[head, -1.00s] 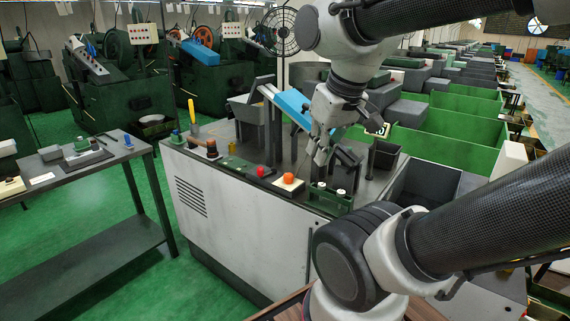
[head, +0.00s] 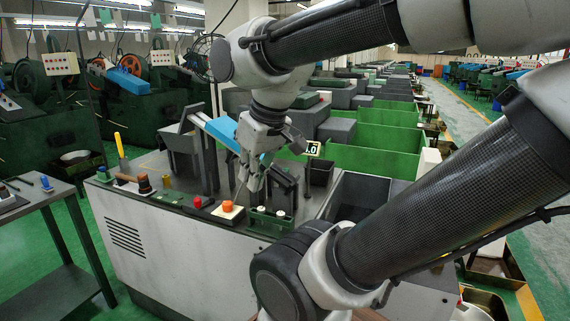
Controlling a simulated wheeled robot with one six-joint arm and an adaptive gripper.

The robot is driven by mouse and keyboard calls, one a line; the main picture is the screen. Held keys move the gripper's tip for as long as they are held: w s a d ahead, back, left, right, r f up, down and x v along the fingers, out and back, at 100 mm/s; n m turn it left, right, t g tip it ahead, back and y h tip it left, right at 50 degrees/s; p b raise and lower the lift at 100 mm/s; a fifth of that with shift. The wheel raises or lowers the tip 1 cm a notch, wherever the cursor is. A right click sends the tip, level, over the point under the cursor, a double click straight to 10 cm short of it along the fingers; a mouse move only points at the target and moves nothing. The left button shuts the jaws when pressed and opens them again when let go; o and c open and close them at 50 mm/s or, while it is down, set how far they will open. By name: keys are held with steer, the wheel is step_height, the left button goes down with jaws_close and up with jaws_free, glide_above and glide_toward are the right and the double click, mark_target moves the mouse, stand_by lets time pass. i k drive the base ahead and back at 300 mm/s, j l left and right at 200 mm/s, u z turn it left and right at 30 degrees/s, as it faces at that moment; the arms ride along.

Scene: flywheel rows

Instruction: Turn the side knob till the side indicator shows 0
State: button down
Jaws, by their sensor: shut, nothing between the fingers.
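A small black indicator (head: 313,148) with lit pale digits stands at the right rear of the machine. Its last digit looks like 0 and a digit before it is partly hidden or too small to read surely. I cannot make out the side knob; it may be hidden behind my gripper or the dark fixtures. My gripper (head: 250,187) points down over the machine top, left of the indicator and just behind a green block (head: 270,222) with white-topped knobs. The fingers look closed together and hold nothing visible.
On the machine's front edge are an orange button on a white box (head: 227,210), a red button (head: 197,202) and upright handles. A blue sloped chute (head: 222,131) and dark brackets (head: 285,188) crowd the gripper. A dark bin (head: 320,172) stands to the right.

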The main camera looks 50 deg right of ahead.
mark_target(227, 207)
steer(key=k+j+z, duration=0.15)
steer(key=z, duration=0.3)
steer(key=k+j+z, duration=0.1)
steer(key=z, duration=0.35)
steer(key=k+z, duration=0.3)
steer(key=z, duration=0.15)
steer(key=i+j+u, duration=0.2)
steer(key=i+j, duration=0.7)
steer(key=j, duration=0.1)
